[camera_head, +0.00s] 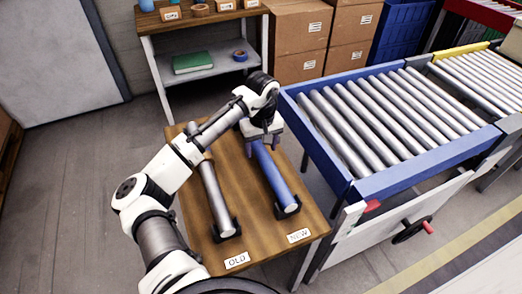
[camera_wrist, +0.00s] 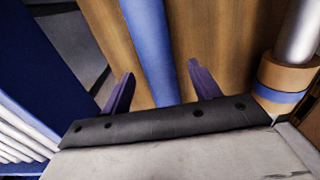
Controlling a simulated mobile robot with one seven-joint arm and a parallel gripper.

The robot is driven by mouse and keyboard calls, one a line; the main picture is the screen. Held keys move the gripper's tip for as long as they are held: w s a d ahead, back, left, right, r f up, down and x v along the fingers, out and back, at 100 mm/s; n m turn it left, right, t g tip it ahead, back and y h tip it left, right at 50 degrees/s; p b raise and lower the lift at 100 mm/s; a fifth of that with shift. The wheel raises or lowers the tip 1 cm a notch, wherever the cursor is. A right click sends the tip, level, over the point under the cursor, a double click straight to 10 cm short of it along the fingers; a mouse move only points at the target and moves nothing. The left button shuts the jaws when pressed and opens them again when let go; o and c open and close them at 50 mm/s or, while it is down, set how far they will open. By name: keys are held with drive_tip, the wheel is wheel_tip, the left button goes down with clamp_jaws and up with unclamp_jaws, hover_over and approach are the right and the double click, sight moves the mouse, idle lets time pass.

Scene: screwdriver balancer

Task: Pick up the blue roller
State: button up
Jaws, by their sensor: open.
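The blue roller (camera_head: 272,178) lies on the wooden table (camera_head: 250,222), its near end in a black cradle by the "NEW" label. Its far end is hidden under my gripper (camera_head: 264,143). In the wrist view the blue roller (camera_wrist: 150,45) runs between the two purple fingers of my gripper (camera_wrist: 160,92). The fingers are apart, with a gap on each side of the roller, and do not grip it.
A grey roller (camera_head: 213,195) lies to the left in black cradles by the "OLD" label (camera_head: 237,260). A blue-framed roller conveyor (camera_head: 375,120) stands close on the right. A shelf (camera_head: 200,65) and cardboard boxes (camera_head: 300,35) stand behind.

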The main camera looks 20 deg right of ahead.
drive_tip(key=shift+f, duration=0.55)
clamp_jaws()
drive_tip(key=shift+r, duration=0.1)
